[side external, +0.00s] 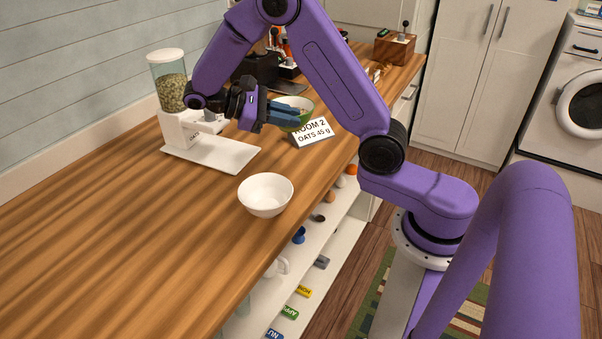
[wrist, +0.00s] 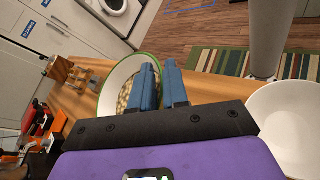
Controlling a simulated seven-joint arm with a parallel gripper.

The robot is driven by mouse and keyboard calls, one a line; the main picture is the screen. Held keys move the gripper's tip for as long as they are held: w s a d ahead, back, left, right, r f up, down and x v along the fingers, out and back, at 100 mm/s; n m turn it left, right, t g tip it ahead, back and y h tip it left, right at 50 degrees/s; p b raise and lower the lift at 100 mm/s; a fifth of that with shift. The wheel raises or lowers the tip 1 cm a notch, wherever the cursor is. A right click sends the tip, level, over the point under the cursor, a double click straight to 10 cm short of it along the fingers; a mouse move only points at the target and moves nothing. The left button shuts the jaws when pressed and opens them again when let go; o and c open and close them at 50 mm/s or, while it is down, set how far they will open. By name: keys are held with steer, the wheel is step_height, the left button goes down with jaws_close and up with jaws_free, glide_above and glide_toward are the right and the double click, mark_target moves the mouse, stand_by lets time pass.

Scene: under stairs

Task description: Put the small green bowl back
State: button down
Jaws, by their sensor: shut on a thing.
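The small green bowl (side external: 304,104), white inside with a green rim, is at the far part of the wooden counter, behind the sign card. In the wrist view the bowl (wrist: 117,76) holds pale grain-like contents. My gripper (side external: 284,112) has its blue fingers at the bowl's near side. In the wrist view my gripper (wrist: 160,75) is shut on the bowl's wall, the fingers overlapping its right side. The fingers and the card hide part of the bowl, and I cannot tell whether its base touches the counter.
A white bowl (side external: 265,195) stands at the counter's front edge. A grain dispenser (side external: 171,82) with a white tray (side external: 212,152) stands left of my gripper. The card (side external: 313,133) reads "ROOM 2 OATS 45 g". A dark machine (side external: 262,70) stands behind. The near left counter is clear.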

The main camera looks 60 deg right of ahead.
steer(key=s+m+y, duration=0.4)
steer(key=m+y, duration=1.4)
steer(key=y, duration=0.1)
steer(key=w+d+r+m+t+y, duration=0.1)
steer(key=w+d+r+m+t, duration=0.25)
steer(key=m+t, duration=0.4)
steer(key=w+d+r+m+t+y, duration=0.25)
steer(key=r+m+t, duration=0.25)
steer(key=m+t, duration=0.3)
steer(key=shift+n+h, duration=0.35)
steer(key=shift+n, duration=0.4)
steer(key=shift+f, duration=9.75)
steer(key=shift+a+f, duration=0.1)
steer(key=c, duration=1.6)
jaws_free()
steer(key=shift+f, duration=0.1)
steer(key=o, duration=0.5)
